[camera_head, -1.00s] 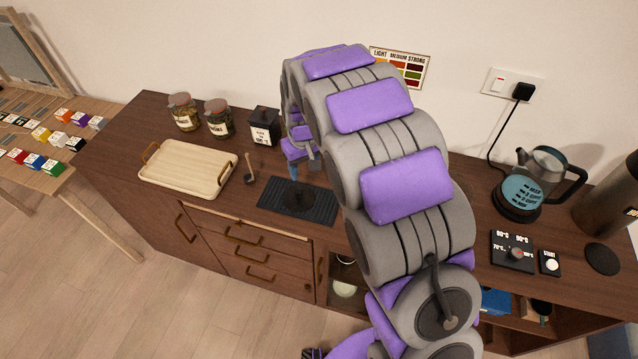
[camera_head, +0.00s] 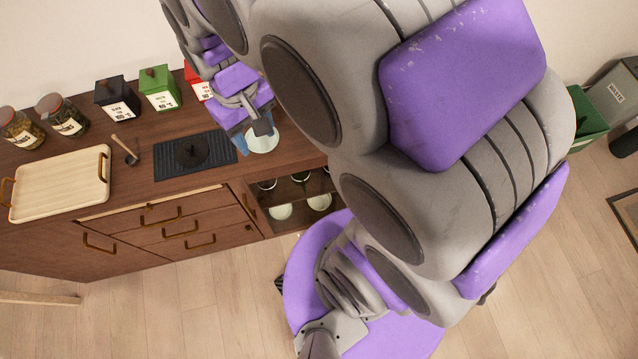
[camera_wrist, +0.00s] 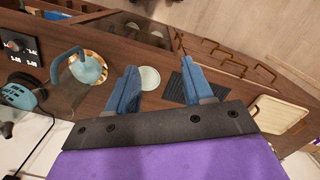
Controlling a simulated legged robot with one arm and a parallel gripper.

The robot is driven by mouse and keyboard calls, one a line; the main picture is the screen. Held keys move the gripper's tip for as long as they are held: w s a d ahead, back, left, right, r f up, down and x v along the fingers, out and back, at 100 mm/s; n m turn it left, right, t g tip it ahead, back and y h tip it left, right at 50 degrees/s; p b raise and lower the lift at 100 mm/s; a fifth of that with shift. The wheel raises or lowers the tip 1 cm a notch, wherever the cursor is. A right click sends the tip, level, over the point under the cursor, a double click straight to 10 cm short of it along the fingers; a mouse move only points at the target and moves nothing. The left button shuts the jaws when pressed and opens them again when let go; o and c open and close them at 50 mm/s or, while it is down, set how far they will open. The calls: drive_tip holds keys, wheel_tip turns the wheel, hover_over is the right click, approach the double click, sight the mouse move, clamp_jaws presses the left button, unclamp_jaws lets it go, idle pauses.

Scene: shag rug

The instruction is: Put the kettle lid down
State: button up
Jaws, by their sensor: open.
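My gripper (camera_head: 257,138) is to the right of the mat, apart from the lid. Its blue fingers stand wide apart with nothing between them in the wrist view (camera_wrist: 158,66). A pale round dish (camera_head: 262,142) shows below the gripper. The lid is not clear in that view.
A wooden tray (camera_head: 60,183) and a small ladle (camera_head: 125,150) are left of the mat. Jars (camera_head: 62,115) and black (camera_head: 117,97) and green (camera_head: 158,88) canisters line the back. Open shelves hold bowls (camera_head: 281,211).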

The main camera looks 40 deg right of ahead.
drive_tip(key=s+d+m+g, duration=0.1)
drive_tip(key=s+d, duration=0.2)
drive_tip(key=s, duration=1.3)
drive_tip(key=shift+r+m, duration=0.2)
drive_tip(key=shift+m, duration=0.1)
